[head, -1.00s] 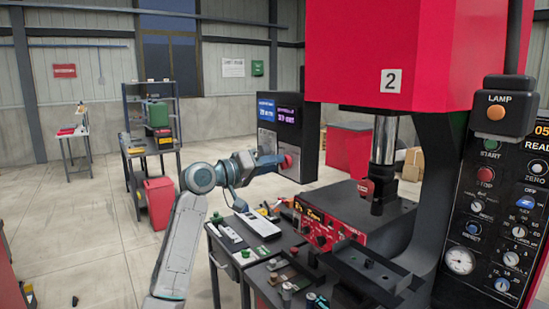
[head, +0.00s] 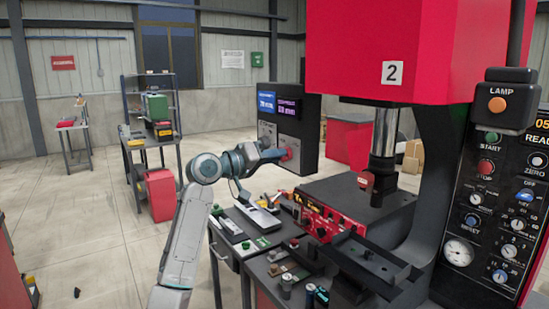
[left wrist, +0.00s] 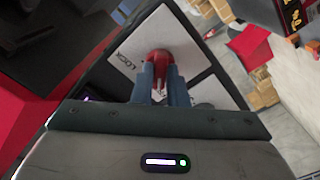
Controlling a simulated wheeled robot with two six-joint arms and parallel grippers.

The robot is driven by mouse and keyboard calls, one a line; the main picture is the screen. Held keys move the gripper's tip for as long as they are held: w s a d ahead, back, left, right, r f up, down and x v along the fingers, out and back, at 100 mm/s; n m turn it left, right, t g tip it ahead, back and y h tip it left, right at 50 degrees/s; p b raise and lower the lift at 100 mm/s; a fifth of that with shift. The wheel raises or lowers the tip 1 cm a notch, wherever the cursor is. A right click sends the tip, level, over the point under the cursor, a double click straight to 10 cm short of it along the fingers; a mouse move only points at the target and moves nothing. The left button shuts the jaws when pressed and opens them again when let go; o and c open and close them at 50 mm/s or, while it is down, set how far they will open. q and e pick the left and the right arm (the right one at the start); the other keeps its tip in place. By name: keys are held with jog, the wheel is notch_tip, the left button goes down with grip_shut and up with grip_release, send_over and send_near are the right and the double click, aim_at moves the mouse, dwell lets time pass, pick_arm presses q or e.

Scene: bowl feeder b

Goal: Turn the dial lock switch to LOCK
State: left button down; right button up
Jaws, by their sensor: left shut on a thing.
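The red dial (head: 288,154) is on the front of a dark cabinet (head: 311,135) with two lit displays. In the left wrist view the red dial (left wrist: 160,56) sits on a pale plate, and the word LOCK (left wrist: 124,62) is printed to its left. My left gripper (left wrist: 161,75) has its two blue-grey fingers on either side of the dial and is shut on it. In the head view my left gripper (head: 275,155) reaches the dial from the left. The fingers hide part of the dial, and its pointing direction is unclear. My right gripper is not in view.
A bench (head: 229,256) with tools stands below my left arm. The large red press (head: 385,50) and its black control panel (head: 500,200) fill the right side. A shelf cart (head: 150,140) and a red bin (head: 160,193) stand at left. Open floor lies between.

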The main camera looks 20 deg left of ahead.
pick_arm(q)
jog(key=m+b, duration=1)
jog(key=m, duration=0.7)
jog(key=shift+m, duration=0.4)
dwell(0.4)
